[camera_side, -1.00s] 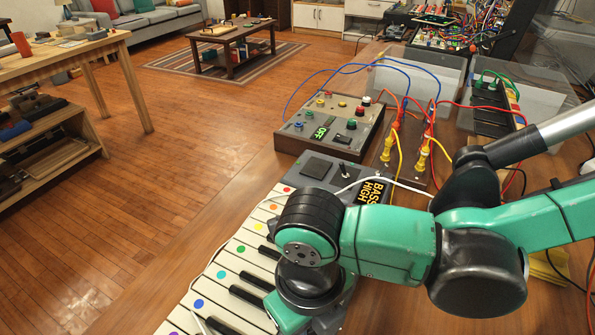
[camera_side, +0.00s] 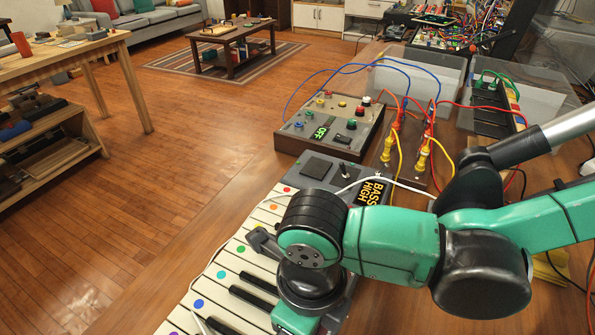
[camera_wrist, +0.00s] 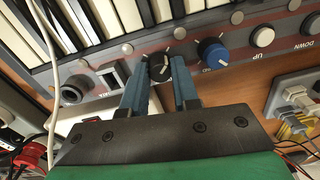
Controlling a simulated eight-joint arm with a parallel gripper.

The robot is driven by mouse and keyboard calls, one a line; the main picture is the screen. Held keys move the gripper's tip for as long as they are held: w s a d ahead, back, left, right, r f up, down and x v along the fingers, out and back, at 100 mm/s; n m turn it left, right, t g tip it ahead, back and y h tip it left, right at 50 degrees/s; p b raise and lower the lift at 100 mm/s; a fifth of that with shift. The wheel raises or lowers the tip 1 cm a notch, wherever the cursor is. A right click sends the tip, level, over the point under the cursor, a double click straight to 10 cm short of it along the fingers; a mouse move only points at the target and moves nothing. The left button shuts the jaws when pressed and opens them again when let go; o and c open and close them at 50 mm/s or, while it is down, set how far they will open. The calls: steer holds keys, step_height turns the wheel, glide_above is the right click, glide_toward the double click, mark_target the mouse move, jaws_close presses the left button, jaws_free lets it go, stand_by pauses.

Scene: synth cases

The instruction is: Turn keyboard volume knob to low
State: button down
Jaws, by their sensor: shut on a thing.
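In the wrist view, the keyboard (camera_wrist: 110,78) has a grey control strip with several knobs and buttons. My gripper (camera_wrist: 160,72) has its two blue fingers on either side of a small dark knob with a pale pointer mark (camera_wrist: 159,66), shut on it. I cannot read this knob's label or its scale. In the side view, the keyboard (camera_side: 262,216) lies on the wooden table with coloured dots on its white keys. There my wrist covers part of the keyboard, and the fingers and the held knob are hidden.
A blue knob (camera_wrist: 213,53) sits close right of the held knob, with a round button (camera_wrist: 263,36) beyond it. A black knob (camera_wrist: 74,90) is to the left. A control box (camera_side: 336,122) and wired probes stand behind the keyboard. A white cable (camera_side: 391,181) crosses it.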

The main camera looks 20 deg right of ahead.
steer(key=c, duration=0.9)
jaws_free()
steer(key=shift+r, duration=2.8)
